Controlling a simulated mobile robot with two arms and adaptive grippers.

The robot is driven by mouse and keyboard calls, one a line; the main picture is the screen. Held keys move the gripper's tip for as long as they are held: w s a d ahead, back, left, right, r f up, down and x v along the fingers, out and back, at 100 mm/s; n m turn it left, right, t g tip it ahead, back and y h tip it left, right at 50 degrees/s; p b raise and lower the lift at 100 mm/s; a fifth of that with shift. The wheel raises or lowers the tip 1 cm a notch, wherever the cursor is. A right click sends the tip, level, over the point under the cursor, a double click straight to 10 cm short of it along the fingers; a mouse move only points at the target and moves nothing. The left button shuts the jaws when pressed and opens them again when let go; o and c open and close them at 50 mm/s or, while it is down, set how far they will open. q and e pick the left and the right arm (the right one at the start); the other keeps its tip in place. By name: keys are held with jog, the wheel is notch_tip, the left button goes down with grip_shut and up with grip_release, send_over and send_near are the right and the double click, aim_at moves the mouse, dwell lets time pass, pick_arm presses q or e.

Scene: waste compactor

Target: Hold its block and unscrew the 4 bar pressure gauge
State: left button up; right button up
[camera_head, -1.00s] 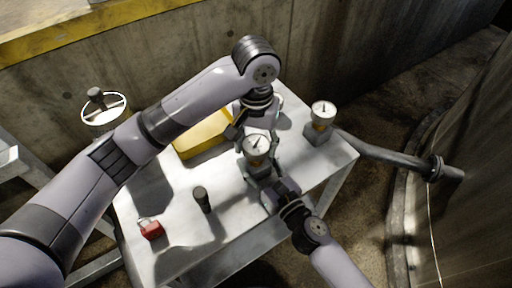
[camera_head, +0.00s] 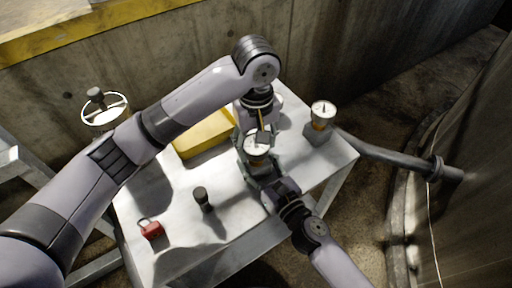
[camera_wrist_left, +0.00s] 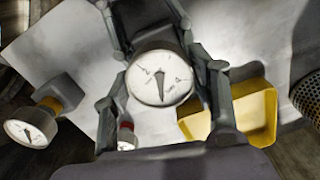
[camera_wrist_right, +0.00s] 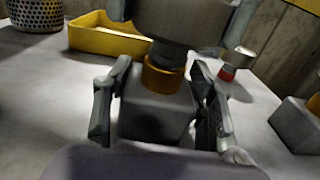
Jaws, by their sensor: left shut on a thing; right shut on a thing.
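A round white-faced gauge (camera_head: 257,152) stands upright on a grey block with an orange collar (camera_wrist_right: 162,75). My left gripper (camera_head: 255,140) reaches down from above and is shut on the gauge's round head, its fingers on either side. In the left wrist view the dial (camera_wrist_left: 160,78) sits between the fingers; its numbers are too small to read. My right gripper (camera_head: 263,180) is shut on the block (camera_wrist_right: 155,108) from the near side. A second gauge (camera_head: 323,110) on its own block stands to the right. It also shows in the left wrist view (camera_wrist_left: 28,130).
A yellow tray (camera_head: 205,150) lies behind and left of the held gauge. A gauge with a red collar (camera_wrist_right: 233,66) is behind it. A pipe (camera_head: 390,158) runs beyond the right edge.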

pick_arm(q)
jog(key=n, duration=0.5)
dwell(0.3)
jog(key=o, duration=1.4)
jog(key=shift+c, duration=0.2)
jog(key=shift+c, duration=0.3)
